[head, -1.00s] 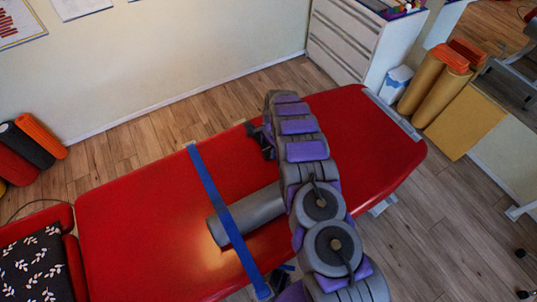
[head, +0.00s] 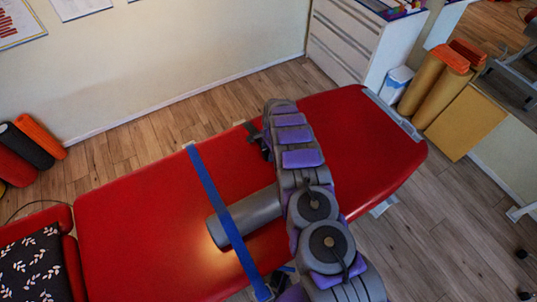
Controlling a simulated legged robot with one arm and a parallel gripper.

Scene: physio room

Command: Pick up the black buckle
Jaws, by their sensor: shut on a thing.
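A red treatment table (head: 135,225) spans the view. A blue strap (head: 207,188) crosses it and passes over a grey roller (head: 255,213). My arm reaches in from the bottom right and bends down at its far end. My gripper (head: 265,147) is at the table's far edge, right of the strap's far end, and mostly hidden behind my arm. A small black piece, which looks like the black buckle (head: 253,132), shows at its left side. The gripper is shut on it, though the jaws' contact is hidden.
A white drawer cabinet (head: 345,40) and tan rolls (head: 435,85) stand at the back right. Black, red and orange rolls (head: 35,145) lean at the left wall. A patterned black cushion (head: 35,265) lies at the lower left. The table's right end is bare.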

